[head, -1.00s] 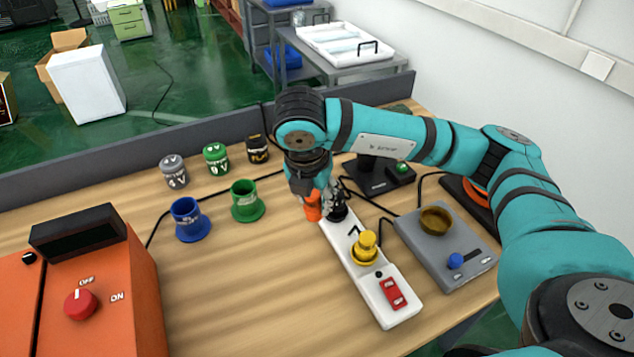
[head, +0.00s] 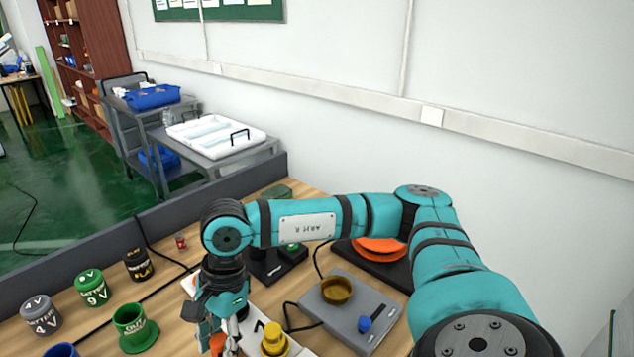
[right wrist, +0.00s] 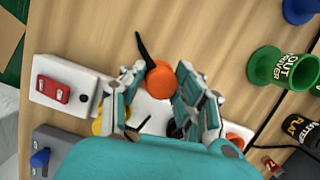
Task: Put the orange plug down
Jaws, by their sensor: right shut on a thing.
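The orange plug (right wrist: 160,80) sits between the two fingers of my right gripper (right wrist: 160,76), which is shut on it. A dark prong or lead sticks out from the plug in the right wrist view. In the head view the orange plug (head: 218,343) shows only in part below the gripper fingers. It is at the cup-side edge of the white strip (right wrist: 82,72); whether it touches the table I cannot tell. A yellow plug (head: 273,340) stands on the strip, half hidden by a finger in the right wrist view. My left gripper is not in view.
A green cup (head: 133,327) and several battery-like cans, including a black one (head: 138,265), stand to the left. A grey box with a brown bowl (head: 337,290) and blue knob is to the right. Bare wood (right wrist: 180,35) lies beside the plug.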

